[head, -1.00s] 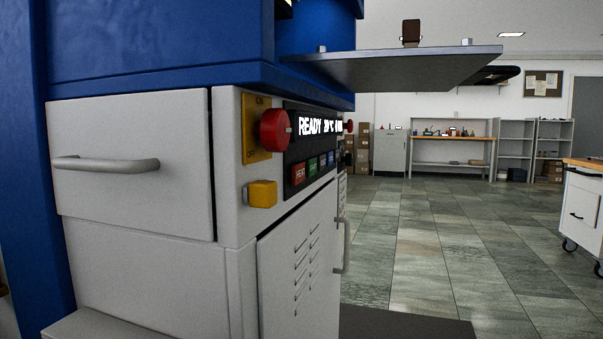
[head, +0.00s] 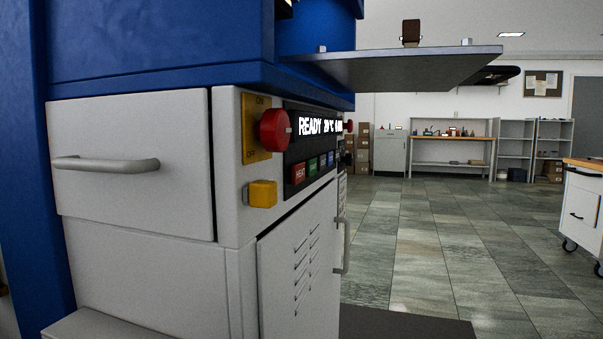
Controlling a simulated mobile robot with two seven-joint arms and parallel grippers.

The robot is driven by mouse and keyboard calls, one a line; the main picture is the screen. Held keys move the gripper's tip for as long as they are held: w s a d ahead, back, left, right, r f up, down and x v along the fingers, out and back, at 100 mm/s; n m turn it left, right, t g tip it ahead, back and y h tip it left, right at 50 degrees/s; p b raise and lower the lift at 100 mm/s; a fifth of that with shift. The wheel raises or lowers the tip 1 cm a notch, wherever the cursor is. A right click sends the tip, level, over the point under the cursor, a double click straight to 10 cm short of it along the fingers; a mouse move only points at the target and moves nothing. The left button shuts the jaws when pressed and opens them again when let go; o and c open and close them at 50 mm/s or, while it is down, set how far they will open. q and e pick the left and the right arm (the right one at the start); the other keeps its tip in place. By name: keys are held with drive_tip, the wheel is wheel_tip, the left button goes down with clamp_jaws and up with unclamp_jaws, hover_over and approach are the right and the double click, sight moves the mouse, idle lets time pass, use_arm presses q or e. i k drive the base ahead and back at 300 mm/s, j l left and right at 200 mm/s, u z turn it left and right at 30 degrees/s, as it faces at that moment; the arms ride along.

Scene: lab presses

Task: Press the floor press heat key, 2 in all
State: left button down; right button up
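The floor press (head: 135,170) stands close on the left, with a blue frame above a light grey cabinet. On its front, seen at a steep angle, is a dark control panel (head: 290,150). The panel's display (head: 316,126) reads "READY" and a temperature that looks like 20 °C. The red heat key (head: 299,173) is the leftmost of several coloured keys below the display. A red rotary knob (head: 274,130) on a yellow ON/OFF plate and a yellow block (head: 262,194) sit left of the panel. Neither gripper is in view.
A grey plate (head: 400,68) juts out from the press above the panel. Door handles (head: 343,245) stick out below. Tiled floor (head: 430,240) is open to the right, with a white wheeled cabinet (head: 582,205) at the right edge. Shelves and a bench (head: 450,138) stand far back.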

sight(298, 171)
drive_tip(key=l+u, duration=0.25)
drive_tip(key=l, duration=2.4)
